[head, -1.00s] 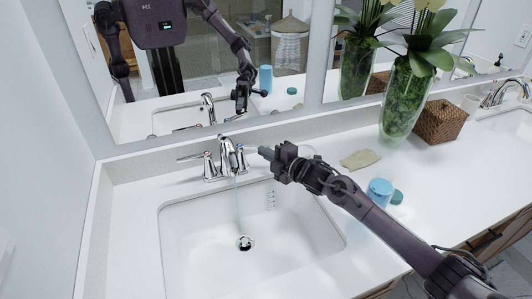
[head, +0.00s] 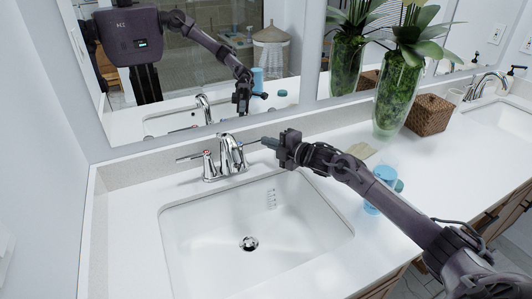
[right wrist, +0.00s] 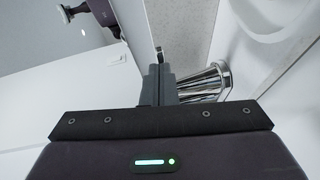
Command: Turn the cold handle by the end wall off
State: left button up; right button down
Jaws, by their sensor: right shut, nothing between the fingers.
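The chrome faucet (head: 226,150) by the end wall stands behind the left sink. Its hot handle (head: 208,160), with a red mark, is on the left, with its lever out to the left. Its cold handle (head: 241,155) is on the right, with its lever out to the right toward my right gripper. No water stream shows under the spout. My right gripper (head: 266,141) is shut and empty, with its fingertips close to the lever's end. In the right wrist view the shut fingers (right wrist: 160,84) are beside the chrome handle (right wrist: 207,84); contact is unclear. My left gripper is not in view.
The sink basin (head: 200,240) is empty, with a drain in its floor. A plant vase (head: 397,100) and woven basket (head: 430,114) stand farther right. The mirror is behind the faucet.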

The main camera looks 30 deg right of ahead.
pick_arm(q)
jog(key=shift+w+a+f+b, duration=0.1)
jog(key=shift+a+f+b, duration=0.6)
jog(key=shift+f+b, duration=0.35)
pick_arm(e)
notch_tip(320, 180, up, 20)
